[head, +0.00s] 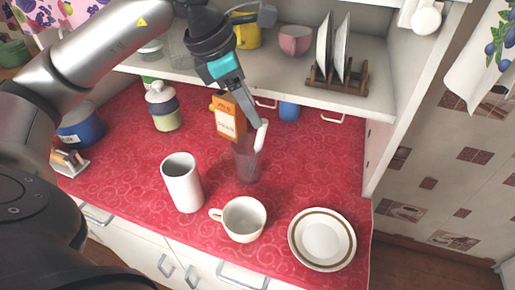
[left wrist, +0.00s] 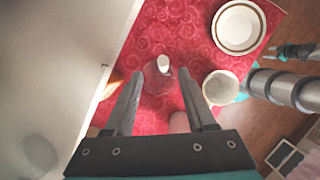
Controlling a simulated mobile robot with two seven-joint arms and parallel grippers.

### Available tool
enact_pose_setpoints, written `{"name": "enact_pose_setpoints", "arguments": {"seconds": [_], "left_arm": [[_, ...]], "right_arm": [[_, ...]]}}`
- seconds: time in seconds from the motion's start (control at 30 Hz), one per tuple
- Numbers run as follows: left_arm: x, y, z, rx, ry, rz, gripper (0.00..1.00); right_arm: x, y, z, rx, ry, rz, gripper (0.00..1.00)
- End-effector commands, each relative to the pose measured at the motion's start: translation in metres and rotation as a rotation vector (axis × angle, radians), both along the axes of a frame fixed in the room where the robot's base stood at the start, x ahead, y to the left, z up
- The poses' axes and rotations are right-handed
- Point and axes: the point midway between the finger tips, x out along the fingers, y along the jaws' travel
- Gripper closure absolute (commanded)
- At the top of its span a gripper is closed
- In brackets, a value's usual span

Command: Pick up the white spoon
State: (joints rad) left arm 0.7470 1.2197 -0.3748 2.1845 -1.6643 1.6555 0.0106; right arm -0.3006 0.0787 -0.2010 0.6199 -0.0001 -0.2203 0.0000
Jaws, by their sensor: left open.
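The white spoon (head: 261,136) stands in a clear glass (head: 247,165) on the red counter, its pale end sticking up above the rim. In the left wrist view the spoon (left wrist: 163,63) shows end-on in the glass (left wrist: 158,82). My left gripper (head: 257,122) points down just above the glass, with its fingertips close by the spoon's upper end. In the left wrist view its open fingers (left wrist: 161,80) lie either side of the glass, and nothing is held. Dark and grey parts of my right arm show at the right edge of that view; its jaw state is unclear.
A white cup (head: 182,183), a mug (head: 243,219) and a plate (head: 322,239) stand in front of the glass. An orange carton (head: 229,117) is close behind it. The shelf (head: 300,92) with a plate rack (head: 337,78) overhangs the back. Bare counter lies right of the glass.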

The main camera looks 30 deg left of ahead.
Motion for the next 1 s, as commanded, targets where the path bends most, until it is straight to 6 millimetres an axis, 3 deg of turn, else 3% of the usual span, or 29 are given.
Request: {"name": "enact_pose_setpoints", "arguments": {"seconds": [0.17, 0.43, 0.77, 1.0], "left_arm": [[0.003, -0.004, -0.010, -0.002, 0.002, -0.002, 0.44], [0.015, -0.017, -0.045, -0.003, 0.003, -0.002, 0.44], [0.018, -0.018, -0.051, 0.001, 0.000, -0.002, 0.44], [0.018, -0.018, -0.051, 0.001, 0.000, -0.002, 0.71]], "right_arm": [[0.000, 0.000, 0.000, 0.000, 0.000, -0.001, 0.50], [0.000, 0.000, -0.001, 0.000, 0.000, -0.001, 0.50], [0.000, 0.000, -0.001, -0.001, 0.000, -0.002, 0.50], [0.000, -0.001, -0.001, -0.001, -0.001, -0.002, 0.50]]}}
